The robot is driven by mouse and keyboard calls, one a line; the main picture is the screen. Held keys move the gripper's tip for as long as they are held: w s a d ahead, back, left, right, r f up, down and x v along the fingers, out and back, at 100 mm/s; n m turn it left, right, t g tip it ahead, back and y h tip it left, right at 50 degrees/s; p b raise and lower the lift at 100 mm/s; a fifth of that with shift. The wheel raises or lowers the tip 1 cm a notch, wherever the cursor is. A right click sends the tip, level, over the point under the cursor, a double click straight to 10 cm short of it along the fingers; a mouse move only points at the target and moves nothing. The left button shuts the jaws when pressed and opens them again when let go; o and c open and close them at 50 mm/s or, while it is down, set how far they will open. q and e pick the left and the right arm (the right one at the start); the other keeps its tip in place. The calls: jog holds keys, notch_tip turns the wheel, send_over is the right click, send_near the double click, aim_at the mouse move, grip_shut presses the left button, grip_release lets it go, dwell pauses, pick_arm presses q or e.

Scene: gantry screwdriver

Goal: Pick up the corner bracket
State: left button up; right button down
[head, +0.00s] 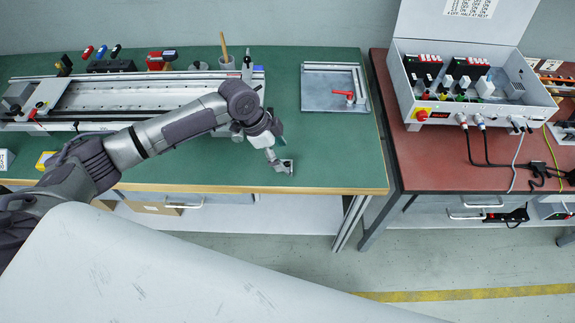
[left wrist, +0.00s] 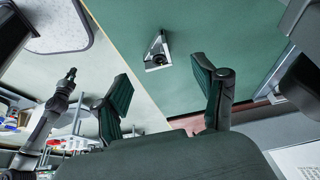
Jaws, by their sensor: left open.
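The corner bracket (head: 285,166) is a small grey metal piece lying on the green tabletop near its front edge. It also shows in the left wrist view (left wrist: 157,52) as an angled piece with a dark round spot, apart from the fingers. My left gripper (head: 273,151) is just above and beside the bracket in the head view, partly hidden by its own wrist. In the left wrist view its two fingers (left wrist: 165,92) are spread wide with nothing between them. A dark arm shows small at the left of that view; the state of its gripper is unclear.
A long metal fixture (head: 130,98) lies along the back left of the green table (head: 330,150). A grey plate with a red-handled clamp (head: 343,94) is at the back right. A red table (head: 440,165) carries an open control box (head: 475,115). The green surface around the bracket is clear.

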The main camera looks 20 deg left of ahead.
aim_at(288, 168)
pick_arm(q)
jog(key=x, duration=0.5)
jog(key=shift+s+f+p, duration=0.15)
jog(key=shift+s+p, duration=0.1)
jog(key=shift+p, duration=0.15)
jog(key=shift+c, duration=0.2)
jog(key=c, duration=1.1)
jog(key=shift+c, duration=0.2)
jog(key=shift+r, duration=0.2)
